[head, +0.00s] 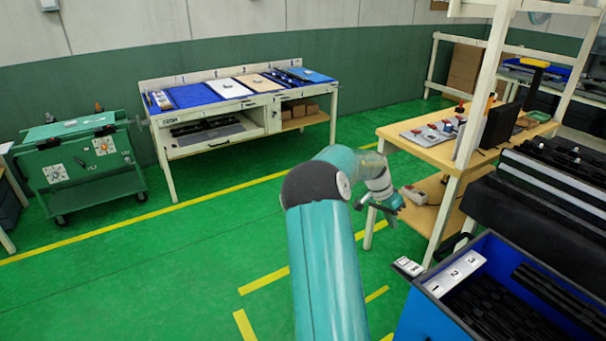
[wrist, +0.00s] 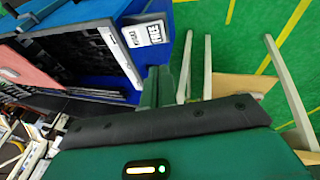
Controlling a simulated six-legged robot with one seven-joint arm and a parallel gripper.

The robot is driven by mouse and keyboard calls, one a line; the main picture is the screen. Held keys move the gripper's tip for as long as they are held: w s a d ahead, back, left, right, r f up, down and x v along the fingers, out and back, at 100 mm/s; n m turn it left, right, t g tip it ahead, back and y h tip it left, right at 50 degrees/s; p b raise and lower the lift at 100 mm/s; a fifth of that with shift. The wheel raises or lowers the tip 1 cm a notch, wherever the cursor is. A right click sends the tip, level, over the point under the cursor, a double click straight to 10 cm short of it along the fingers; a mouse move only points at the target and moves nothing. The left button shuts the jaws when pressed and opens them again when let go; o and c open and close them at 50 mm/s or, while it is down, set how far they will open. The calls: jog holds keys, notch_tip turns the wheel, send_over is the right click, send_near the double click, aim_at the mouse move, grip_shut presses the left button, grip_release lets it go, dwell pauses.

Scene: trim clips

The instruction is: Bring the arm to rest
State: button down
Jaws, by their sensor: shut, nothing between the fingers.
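My teal arm reaches forward from the bottom centre of the head view, bends at a dark elbow joint and drops to the right. My gripper (head: 380,204) hangs at its end, left of the wooden workbench and above the green floor. In the wrist view my gripper (wrist: 164,84) shows as narrow green fingers close together past the dark-edged green housing. They are shut with nothing between them. The fingertips are small and hard to make out in the head view.
A blue bin (head: 412,318) with black trim parts and numbered labels stands at lower right. The wooden workbench (head: 440,152) with parts is right of the gripper. A white table (head: 168,165) and a green cart (head: 95,185) stand at the back left. Green floor between is clear.

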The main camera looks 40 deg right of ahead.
jog(key=w+a+r+n+t+y, duration=0.1)
jog(key=w+a+r+n+t, duration=0.3)
jog(key=a, duration=0.6)
jog(key=w+a+r+n, duration=0.1)
jog(key=a+r, duration=0.5)
jog(key=a, duration=0.3)
jog(key=w+a+r+n+t+y, duration=0.1)
jog(key=w+a+r+n+t, duration=0.3)
jog(key=a, duration=0.6)
jog(key=s+a+r+n, duration=0.1)
jog(key=s+a+n, duration=0.2)
jog(key=s+a, duration=0.2)
jog(key=s+a+r+n, duration=0.2)
jog(key=s+a, duration=0.3)
jog(key=a, duration=0.7)
jog(key=s+a+r+n+t, duration=0.1)
jog(key=s+a+r+n, duration=0.1)
jog(key=s+a+n, duration=0.3)
jog(key=a, duration=0.4)
jog(key=shift+s+a+y, duration=0.15)
jog(key=shift+s+y, duration=0.25)
